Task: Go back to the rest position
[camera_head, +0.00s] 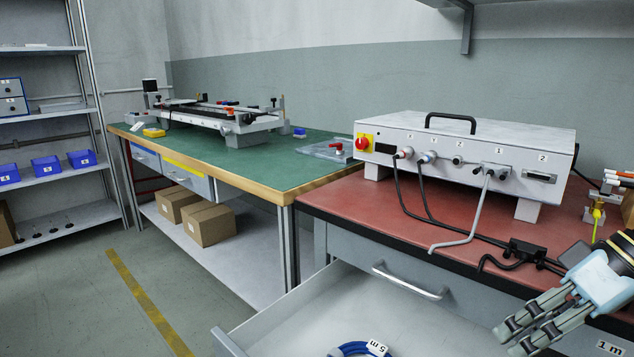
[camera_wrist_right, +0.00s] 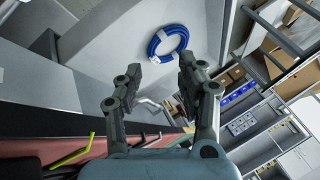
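My right gripper (camera_head: 530,330) shows at the lower right of the head view, above the open drawer (camera_head: 290,300) at the red bench's front edge. In the right wrist view my right gripper (camera_wrist_right: 166,72) has its fingers spread apart with nothing between them. A blue coiled cable (camera_head: 358,349) with a white "5 m" label lies in the drawer. The coil also shows in the wrist view (camera_wrist_right: 184,38), beyond the fingertips and apart from them. My left gripper is in neither view.
A grey control box (camera_head: 460,160) with plugged cables stands on the red bench (camera_head: 335,195). A green bench (camera_head: 250,170) at left carries a gantry device (camera_head: 225,115). Cardboard boxes (camera_head: 207,224) sit below it. The open drawer juts into the floor space. Shelves (camera_head: 50,140) stand far left.

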